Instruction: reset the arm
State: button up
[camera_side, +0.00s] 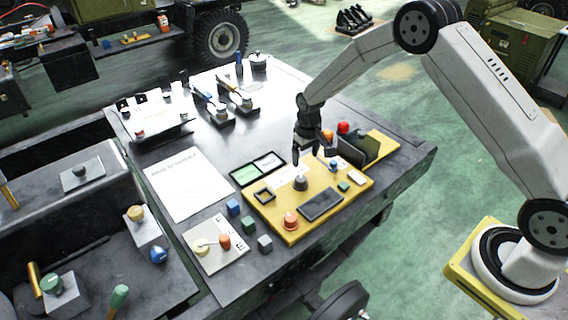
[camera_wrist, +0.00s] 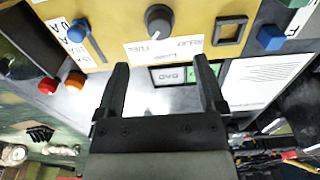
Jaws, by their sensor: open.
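My gripper (camera_side: 311,152) hangs above the far edge of the yellow panel (camera_side: 272,221), pointing down at the end of my raised, bent arm. In the wrist view my gripper (camera_wrist: 164,72) shows two black fingers spread apart with nothing between them. The yellow panel (camera_wrist: 110,12) fills the top of that view, with a dark knob (camera_wrist: 159,18) just beyond the fingertips. The same knob (camera_side: 300,183) stands on the panel in the side view. I see no contact between the fingers and the panel, though the exact height is hard to tell.
The panel also carries an orange button (camera_side: 290,220) and a dark rectangular pad (camera_side: 321,205). Blue, green and grey cubes (camera_side: 249,224) lie to its left. A white sheet (camera_side: 180,184) lies further left. Levers (camera_side: 215,108) stand at the back. Open air surrounds my arm.

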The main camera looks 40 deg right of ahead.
jog(key=s+a+r+t, duration=0.1)
jog(key=s+r, duration=0.5)
jog(key=s, duration=0.6)
jog(key=s+r+t, duration=0.1)
jog(key=s+r, duration=0.6)
jog(key=s, duration=0.5)
jog(key=shift+a+r, duration=0.25)
jog(key=shift+a, duration=0.1)
